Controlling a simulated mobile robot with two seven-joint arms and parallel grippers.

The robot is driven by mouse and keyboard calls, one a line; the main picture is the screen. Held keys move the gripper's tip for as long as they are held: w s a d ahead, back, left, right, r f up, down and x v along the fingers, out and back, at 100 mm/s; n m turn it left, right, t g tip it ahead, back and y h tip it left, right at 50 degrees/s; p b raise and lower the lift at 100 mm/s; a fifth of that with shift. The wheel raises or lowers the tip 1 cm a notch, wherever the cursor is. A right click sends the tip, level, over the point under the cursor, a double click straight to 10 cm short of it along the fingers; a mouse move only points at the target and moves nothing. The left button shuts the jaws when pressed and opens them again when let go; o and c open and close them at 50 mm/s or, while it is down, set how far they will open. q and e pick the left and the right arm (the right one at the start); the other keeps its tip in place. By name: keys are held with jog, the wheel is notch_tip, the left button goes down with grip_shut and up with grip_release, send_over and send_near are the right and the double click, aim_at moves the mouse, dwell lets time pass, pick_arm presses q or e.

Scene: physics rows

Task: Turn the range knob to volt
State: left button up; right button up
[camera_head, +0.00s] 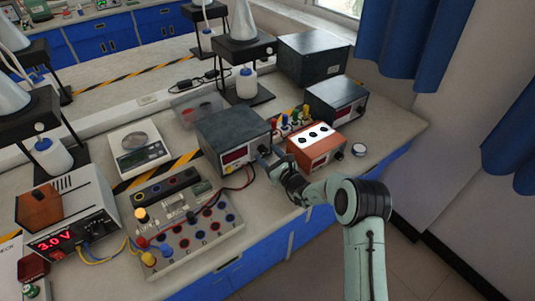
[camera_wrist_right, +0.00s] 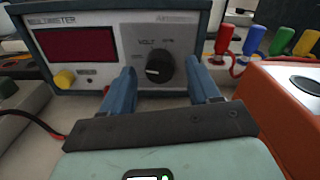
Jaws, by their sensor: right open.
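The voltmeter (camera_head: 232,134) is a dark box on the bench, with a grey front panel, a dark red display and a yellow button. Its black round range knob (camera_wrist_right: 159,68) sits on the right of the panel in the right wrist view. A white mark on the knob points to the left. The word VOLT is printed above the knob, slightly left; other labels are too small to read. My right gripper (camera_head: 274,160) is at the panel. In the wrist view its blue fingers (camera_wrist_right: 161,76) are open, one on each side of the knob, with visible gaps. My left gripper is out of view.
An orange box (camera_head: 316,145) stands close on the right of the voltmeter, with several coloured plugs (camera_head: 291,121) behind it. A terminal board (camera_head: 190,228) with wires lies at front left. Red and black leads (camera_head: 236,186) hang before the voltmeter.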

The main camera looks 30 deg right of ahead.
jog(key=shift+w, duration=0.3)
jog(key=c, duration=1)
jog(key=shift+c, duration=0.2)
